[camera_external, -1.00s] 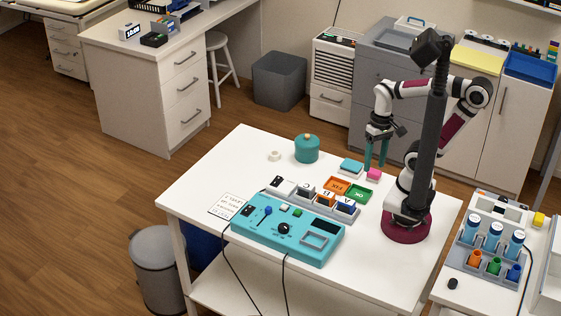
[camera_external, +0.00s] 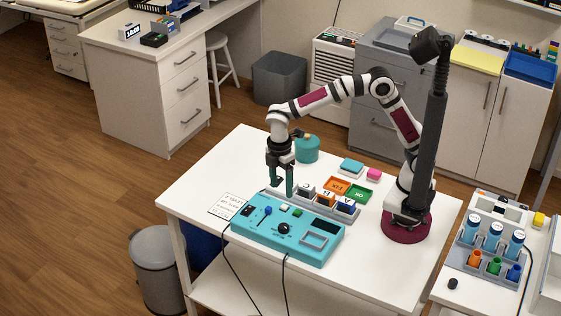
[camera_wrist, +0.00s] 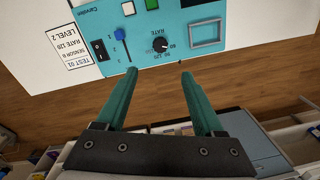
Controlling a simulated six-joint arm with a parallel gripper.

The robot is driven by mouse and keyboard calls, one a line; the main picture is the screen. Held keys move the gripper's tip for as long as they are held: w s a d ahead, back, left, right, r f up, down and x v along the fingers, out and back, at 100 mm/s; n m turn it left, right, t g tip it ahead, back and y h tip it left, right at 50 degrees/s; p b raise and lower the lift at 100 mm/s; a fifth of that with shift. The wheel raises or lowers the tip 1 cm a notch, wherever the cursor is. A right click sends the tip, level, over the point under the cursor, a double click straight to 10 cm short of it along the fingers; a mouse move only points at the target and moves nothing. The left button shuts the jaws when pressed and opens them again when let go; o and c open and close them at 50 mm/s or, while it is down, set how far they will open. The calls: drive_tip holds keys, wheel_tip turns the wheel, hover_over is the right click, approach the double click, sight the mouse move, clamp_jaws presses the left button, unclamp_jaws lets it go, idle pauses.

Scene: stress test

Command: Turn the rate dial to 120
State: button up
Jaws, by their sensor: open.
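The black rate dial (camera_external: 284,228) sits on the front middle of the teal control panel (camera_external: 262,232). In the wrist view the dial (camera_wrist: 160,45) shows beside the word RATE, with numbers around it including 60 and 120. Its white pointer appears to be near the 60, though it is small. My gripper (camera_external: 282,193) is open and empty above the rear edge of the panel, apart from the dial. In the wrist view its teal fingers (camera_wrist: 159,80) are spread, with the dial beyond and between their tips.
The panel also carries a blue slider (camera_wrist: 119,33), a black rocker switch (camera_wrist: 99,49), white and green buttons and a square frame (camera_wrist: 206,32). A card (camera_external: 226,204) reads RATE 120. Lettered blocks stand in a grey rack (camera_external: 347,215) behind the panel. A teal pot stands farther back.

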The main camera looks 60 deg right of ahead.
sight(283, 226)
drive_tip(key=f, duration=1.5)
drive_tip(key=shift+s+f, duration=0.1)
drive_tip(key=shift+s, duration=0.25)
drive_tip(key=shift+c, duration=0.2)
clamp_jaws()
